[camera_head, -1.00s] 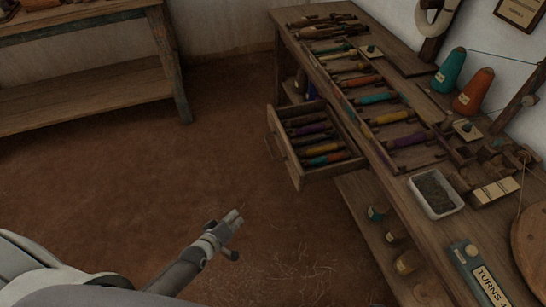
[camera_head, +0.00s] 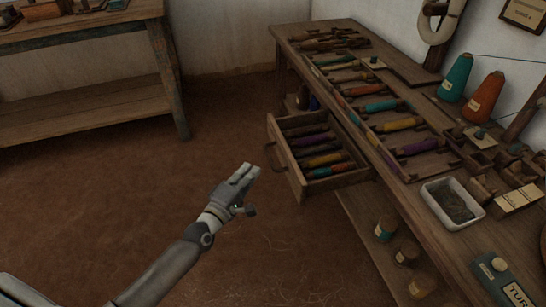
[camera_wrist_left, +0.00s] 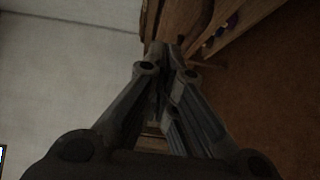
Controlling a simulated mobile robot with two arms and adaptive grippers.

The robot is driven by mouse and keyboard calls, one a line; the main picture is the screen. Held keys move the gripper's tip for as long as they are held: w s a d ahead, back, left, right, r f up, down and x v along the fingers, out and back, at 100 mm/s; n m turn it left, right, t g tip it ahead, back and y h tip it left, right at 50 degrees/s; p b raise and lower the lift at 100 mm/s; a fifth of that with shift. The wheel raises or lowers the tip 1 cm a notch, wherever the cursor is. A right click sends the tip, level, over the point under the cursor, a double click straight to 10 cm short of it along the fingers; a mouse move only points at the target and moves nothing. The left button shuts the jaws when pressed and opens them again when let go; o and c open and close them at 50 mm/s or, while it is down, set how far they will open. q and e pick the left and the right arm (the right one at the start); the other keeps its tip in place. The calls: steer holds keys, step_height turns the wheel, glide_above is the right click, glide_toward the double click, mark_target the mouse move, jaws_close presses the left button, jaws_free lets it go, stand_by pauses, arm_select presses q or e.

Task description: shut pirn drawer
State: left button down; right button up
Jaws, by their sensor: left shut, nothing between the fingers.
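The pirn drawer (camera_head: 298,177) is a wooden drawer pulled out from under the workbench. Several coloured pirns (camera_head: 318,145) lie in it, purple, yellow, orange and teal among them. A curved handle (camera_head: 279,153) is on its front. My left gripper (camera_head: 250,170) is shut and empty, a short way to the left of the drawer front and apart from it in the head view. The left wrist view shows its fingers (camera_wrist_left: 160,62) together, with dark wooden furniture beyond. My right gripper is not in view.
The workbench (camera_head: 427,174) carries pirns in racks, a white tray (camera_head: 426,196) and teal and orange cones (camera_head: 484,98). Jars (camera_head: 405,254) stand on its lower shelf. Another wooden table (camera_head: 90,105) is at the far left. The brown floor between is clear.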

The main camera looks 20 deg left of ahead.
arm_select(q)
steer(key=b, duration=0.1)
glide_toward(282, 145)
steer(key=w+a, duration=0.3)
steer(key=shift+w+d+f, duration=0.1)
steer(key=shift+w+d, duration=0.4)
steer(key=shift+d, duration=0.4)
steer(key=shift+w+d+f, duration=0.1)
steer(key=shift+w+d, duration=0.35)
steer(key=shift+d, duration=0.45)
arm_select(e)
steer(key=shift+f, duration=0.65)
